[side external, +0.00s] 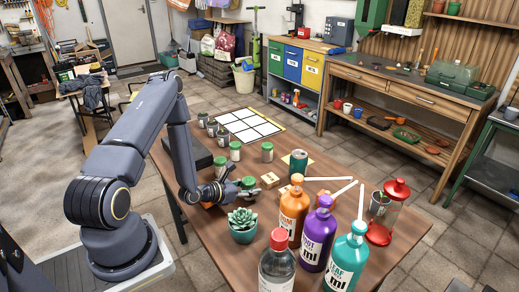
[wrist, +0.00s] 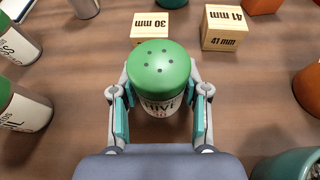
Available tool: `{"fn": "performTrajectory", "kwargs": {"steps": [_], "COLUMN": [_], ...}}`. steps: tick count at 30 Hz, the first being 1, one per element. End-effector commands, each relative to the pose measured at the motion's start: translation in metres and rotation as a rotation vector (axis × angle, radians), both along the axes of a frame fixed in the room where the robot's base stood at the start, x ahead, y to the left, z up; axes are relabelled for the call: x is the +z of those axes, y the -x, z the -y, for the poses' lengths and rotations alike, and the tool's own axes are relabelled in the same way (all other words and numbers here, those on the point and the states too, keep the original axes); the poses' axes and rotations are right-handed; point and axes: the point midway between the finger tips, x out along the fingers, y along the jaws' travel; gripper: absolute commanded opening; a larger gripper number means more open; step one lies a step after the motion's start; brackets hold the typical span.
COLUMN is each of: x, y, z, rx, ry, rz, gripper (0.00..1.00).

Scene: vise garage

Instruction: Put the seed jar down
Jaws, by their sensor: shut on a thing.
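My gripper (side external: 246,189) is low over the wooden table, shut on a seed jar with a green lid (side external: 249,181). In the wrist view the jar's domed lid (wrist: 160,67) has several dark holes, and part of a white label shows below it. The two teal-padded fingers of my gripper (wrist: 160,92) press on either side of the jar. The jar looks upright; I cannot tell whether its base touches the table. Other green-lidded jars stand nearby, one behind (side external: 267,153) and one to the left (side external: 220,168).
Wooden blocks marked 30 mm (wrist: 153,26) and 41 mm (wrist: 224,28) lie just beyond the held jar. A succulent pot (side external: 243,234), orange (side external: 293,213) and purple (side external: 316,240) pump bottles stand in front. A white grid sheet (side external: 248,125) lies at the table's far end.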

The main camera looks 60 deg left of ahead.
Motion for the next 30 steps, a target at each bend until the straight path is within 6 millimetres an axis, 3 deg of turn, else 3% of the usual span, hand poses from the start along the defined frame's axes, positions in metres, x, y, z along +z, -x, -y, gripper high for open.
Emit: {"fn": "performTrajectory", "kwargs": {"steps": [20,30], "x": [0.11,0.194], "y": [-0.001,0.0], "z": [0.0,0.0], "rx": [-0.002,-0.002], "ry": [-0.005,-0.007], "rz": [0.004,0.006], "gripper": [0.11,0.11]}}
